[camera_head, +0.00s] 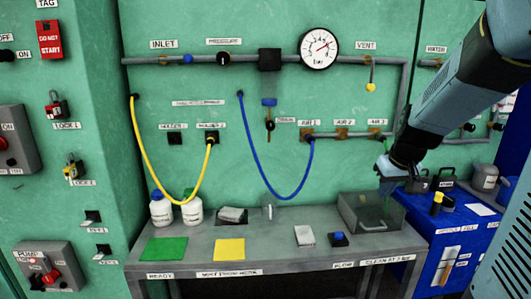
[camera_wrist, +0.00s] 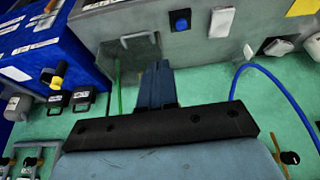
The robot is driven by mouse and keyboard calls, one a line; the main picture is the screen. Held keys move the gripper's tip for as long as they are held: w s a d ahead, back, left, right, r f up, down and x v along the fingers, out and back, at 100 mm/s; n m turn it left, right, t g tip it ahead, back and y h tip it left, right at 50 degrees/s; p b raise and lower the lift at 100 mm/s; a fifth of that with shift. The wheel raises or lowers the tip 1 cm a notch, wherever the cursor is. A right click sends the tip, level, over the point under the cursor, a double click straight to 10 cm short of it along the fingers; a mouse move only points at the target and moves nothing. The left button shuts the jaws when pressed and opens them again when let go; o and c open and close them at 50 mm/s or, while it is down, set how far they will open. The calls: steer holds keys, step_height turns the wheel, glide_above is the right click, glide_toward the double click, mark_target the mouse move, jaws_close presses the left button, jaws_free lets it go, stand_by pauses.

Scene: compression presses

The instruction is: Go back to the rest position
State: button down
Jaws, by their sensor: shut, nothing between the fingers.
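My gripper (camera_head: 384,178) is at the right of the head view, in front of the green panel and above the clear box (camera_head: 365,212) at the right end of the grey bench (camera_head: 290,240). In the wrist view my gripper (camera_wrist: 157,68) shows its fingers together with nothing held. The fingertips point toward the clear box (camera_wrist: 130,48), which has a handle on it. From these views I cannot tell whether the fingertips touch the box.
A blue cabinet (camera_head: 440,235) stands right of the bench. White bottles (camera_head: 161,210), a green mat (camera_head: 164,248), a yellow mat (camera_head: 230,249) and a blue button (camera_head: 338,239) are on the bench. Yellow (camera_head: 143,160) and blue (camera_head: 250,150) hoses hang from the panel.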

steer(key=s+a+r, duration=0.4)
steer(key=s, duration=0.5)
steer(key=s+a+r+t, duration=0.1)
steer(key=s+a+r, duration=0.2)
steer(key=s, duration=0.7)
steer(key=shift+a+r+m, duration=0.35)
steer(key=shift+a+m, duration=0.05)
steer(key=shift+a, duration=0.65)
